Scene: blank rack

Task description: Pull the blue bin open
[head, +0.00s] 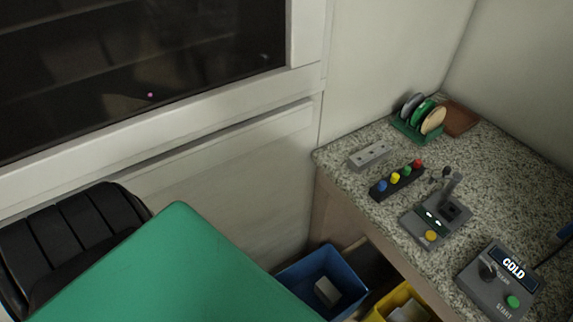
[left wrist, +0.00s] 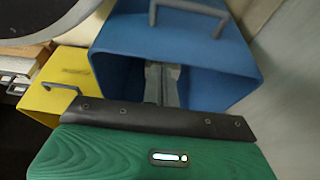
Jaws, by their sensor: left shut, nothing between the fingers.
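The blue bin (head: 294,282) is low beside the bench, left of its front, partly hidden by a green part of me. A pale grey block (head: 327,291) shows inside it. In the left wrist view the blue bin (left wrist: 140,38) is large, with a grey bar handle (left wrist: 188,14) on its face at the top. My left gripper (left wrist: 162,69) is shut and empty. Its grey fingers overlap the bin's dark opening, apart from the handle; I cannot tell whether they are inside. The left fingers do not show in the head view. My right gripper is not in view.
A yellow bin (head: 386,303) stands right of the blue one. The speckled bench (head: 350,184) carries a green disc rack (head: 410,133), coloured knobs (head: 396,180), a lever box (head: 437,222) and a box reading COLD (head: 500,283). A black chair (head: 75,232) is at left.

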